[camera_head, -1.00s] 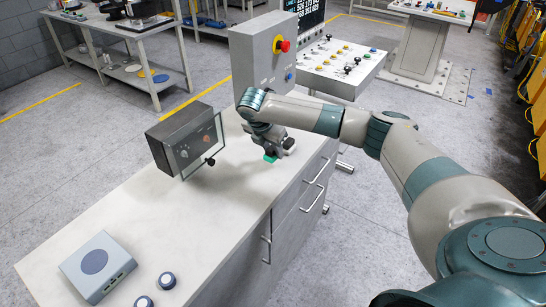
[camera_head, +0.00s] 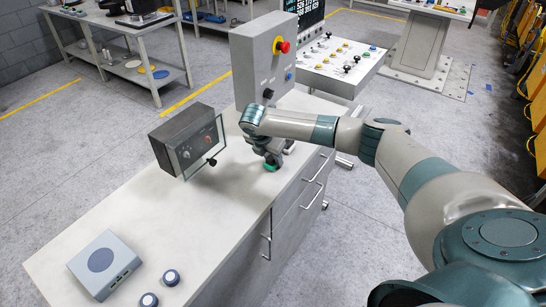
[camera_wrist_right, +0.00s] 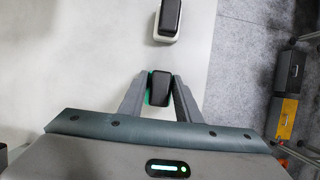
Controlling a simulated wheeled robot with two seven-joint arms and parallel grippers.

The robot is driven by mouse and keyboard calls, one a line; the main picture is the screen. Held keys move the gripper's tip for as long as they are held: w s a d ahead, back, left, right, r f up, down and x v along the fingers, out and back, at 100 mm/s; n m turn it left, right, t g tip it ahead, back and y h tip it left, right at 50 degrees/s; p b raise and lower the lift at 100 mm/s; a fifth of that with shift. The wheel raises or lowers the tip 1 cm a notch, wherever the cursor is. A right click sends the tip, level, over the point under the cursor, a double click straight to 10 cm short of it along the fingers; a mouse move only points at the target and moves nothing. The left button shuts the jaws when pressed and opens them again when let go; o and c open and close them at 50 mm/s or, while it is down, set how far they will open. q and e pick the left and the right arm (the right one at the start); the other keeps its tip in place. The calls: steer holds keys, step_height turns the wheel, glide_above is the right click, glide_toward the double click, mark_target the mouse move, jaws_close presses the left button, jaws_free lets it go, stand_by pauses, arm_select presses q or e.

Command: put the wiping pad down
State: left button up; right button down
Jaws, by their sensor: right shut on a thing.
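The wiping pad (camera_wrist_right: 159,88) has a black top with a green edge. It sits between the two fingers of my right gripper (camera_wrist_right: 158,90) in the right wrist view. In the head view only its green part (camera_head: 271,168) shows below my right gripper (camera_head: 270,160), low over the white bench top near its right edge. I cannot tell whether the pad touches the bench. My right gripper is shut on it. My left gripper is not in view.
A black block on a white base (camera_wrist_right: 168,20) lies beyond the pad. A dark box with a glass front (camera_head: 188,143) stands left of my gripper. A grey box with a red button (camera_head: 262,65) stands behind.

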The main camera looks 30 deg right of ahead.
mark_target(269, 157)
steer(key=c, duration=1.3)
jaws_free()
steer(key=shift+f+b, duration=0.1)
steer(key=shift+b, duration=0.8)
steer(key=b+v, duration=0.2)
steer(key=v, duration=0.1)
steer(key=b+v, duration=0.1)
steer(key=v, duration=0.1)
steer(key=shift+w+d+r, duration=0.1)
steer(key=shift+w+r, duration=0.3)
steer(key=shift+w, duration=0.05)
steer(key=b+v, duration=0.3)
steer(key=v, duration=0.9)
steer(key=shift+s, duration=0.1)
